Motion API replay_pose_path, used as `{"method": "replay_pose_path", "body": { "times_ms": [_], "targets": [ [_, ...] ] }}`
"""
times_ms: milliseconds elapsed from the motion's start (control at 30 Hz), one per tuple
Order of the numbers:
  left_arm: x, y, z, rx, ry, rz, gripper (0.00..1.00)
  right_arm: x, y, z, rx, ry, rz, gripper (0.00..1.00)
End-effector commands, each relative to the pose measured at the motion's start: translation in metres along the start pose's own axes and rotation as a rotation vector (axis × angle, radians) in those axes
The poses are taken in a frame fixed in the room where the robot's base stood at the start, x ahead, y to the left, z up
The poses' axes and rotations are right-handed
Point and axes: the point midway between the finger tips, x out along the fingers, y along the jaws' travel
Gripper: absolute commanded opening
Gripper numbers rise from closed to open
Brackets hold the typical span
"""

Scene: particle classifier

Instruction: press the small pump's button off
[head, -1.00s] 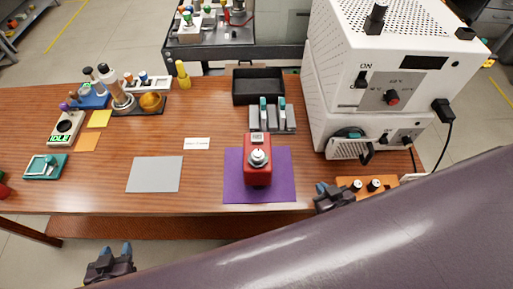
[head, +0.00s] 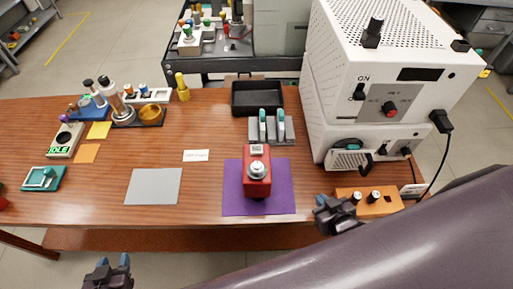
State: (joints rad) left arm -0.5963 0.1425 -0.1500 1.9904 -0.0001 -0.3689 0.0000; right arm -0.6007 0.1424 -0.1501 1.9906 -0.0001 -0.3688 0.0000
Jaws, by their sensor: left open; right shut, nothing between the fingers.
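I cannot tell for sure which device is the small pump. A red device (head: 257,178) with a silver round top stands upright on the purple mat (head: 233,205). My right gripper (head: 319,207) is shut and empty at the front edge, just left of the orange box; whether they touch is unclear. My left gripper (head: 113,262) is open and empty, in front of the table at lower left.
The white stacked instrument (head: 350,112) with switches and a red knob fills the right side. A black tray (head: 258,97) and grey rack (head: 257,129) stand behind the purple mat. A grey mat (head: 153,187) lies bare. Bottles and small devices crowd the left.

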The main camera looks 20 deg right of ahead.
Motion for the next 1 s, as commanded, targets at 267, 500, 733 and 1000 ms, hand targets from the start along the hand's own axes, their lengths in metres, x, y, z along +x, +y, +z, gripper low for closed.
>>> {"method": "replay_pose_path", "body": {
  "times_ms": [267,500,733,1000],
  "targets": [
    [-0.0008,-0.0001,0.0014,0.000,-0.003,0.000,0.43,0.0000,0.0001,0.0001,0.000,0.000,0.000,0.00],
    [-0.0030,-0.0004,0.0051,-0.001,-0.010,-0.002,0.43,0.0000,0.0001,0.0002,0.000,0.000,0.000,0.00],
    [-0.0031,-0.0004,0.0053,-0.001,-0.011,-0.002,0.43,-0.0001,0.0001,0.0003,0.000,-0.001,0.000,0.00],
    [-0.0020,-0.0003,0.0035,-0.001,-0.007,-0.001,0.43,-0.0001,0.0001,0.0003,0.000,-0.001,0.000,0.00]
  ]
}}
